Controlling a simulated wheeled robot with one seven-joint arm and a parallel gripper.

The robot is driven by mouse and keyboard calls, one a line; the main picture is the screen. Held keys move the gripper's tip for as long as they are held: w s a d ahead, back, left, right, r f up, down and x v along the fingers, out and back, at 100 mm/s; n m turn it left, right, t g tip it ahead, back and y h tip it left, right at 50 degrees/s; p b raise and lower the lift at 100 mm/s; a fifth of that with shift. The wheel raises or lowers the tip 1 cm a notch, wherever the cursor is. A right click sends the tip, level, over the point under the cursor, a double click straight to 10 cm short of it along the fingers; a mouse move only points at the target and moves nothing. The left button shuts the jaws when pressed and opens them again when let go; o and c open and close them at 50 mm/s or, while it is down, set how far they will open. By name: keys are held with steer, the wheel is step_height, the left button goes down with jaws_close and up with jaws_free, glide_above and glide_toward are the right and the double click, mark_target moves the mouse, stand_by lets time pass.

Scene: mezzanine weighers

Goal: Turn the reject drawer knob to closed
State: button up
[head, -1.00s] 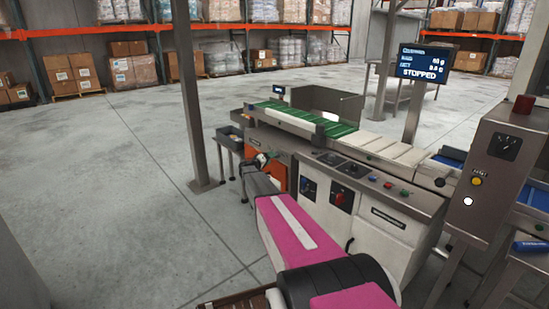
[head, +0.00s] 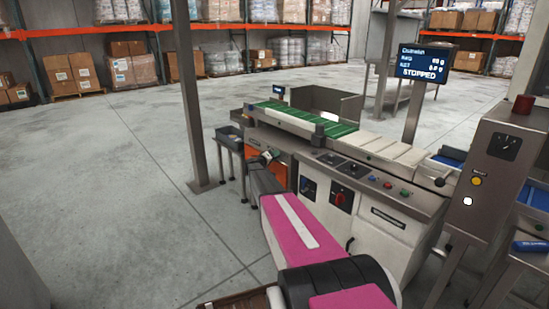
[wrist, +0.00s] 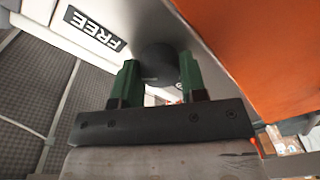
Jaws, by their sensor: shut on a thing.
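The reject drawer knob is the dark round knob (wrist: 158,60) in the wrist view, beside an orange panel (wrist: 262,55). My gripper (wrist: 159,76) has one green finger on each side of it and is shut on it. A label reading FREE (wrist: 93,29) is to the knob's upper left. In the head view my gripper (head: 265,157) is at the left end of the weigher, in front of its orange panel (head: 257,143). The knob is hidden there, and its exact angle is unclear.
The weigher (head: 385,207) carries a green belt (head: 340,131), rotary switches and buttons. A screen (head: 425,61) reads STOPPED. A grey control box (head: 497,165) stands at the right, a post (head: 192,100) at the left. The floor (head: 110,180) at the left is clear.

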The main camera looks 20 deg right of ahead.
steer(key=shift+n, duration=0.3)
steer(key=shift+f+n+g, duration=0.1)
steer(key=shift+n+g, duration=0.3)
steer(key=shift+n, duration=3.7)
steer(key=shift+n+g, duration=0.4)
steer(key=shift+n, duration=3.7)
steer(key=o, duration=0.9)
steer(key=shift+o, duration=0.2)
steer(key=shift+a, duration=0.15)
steer(key=v, duration=1)
steer(key=shift+a, duration=0.3)
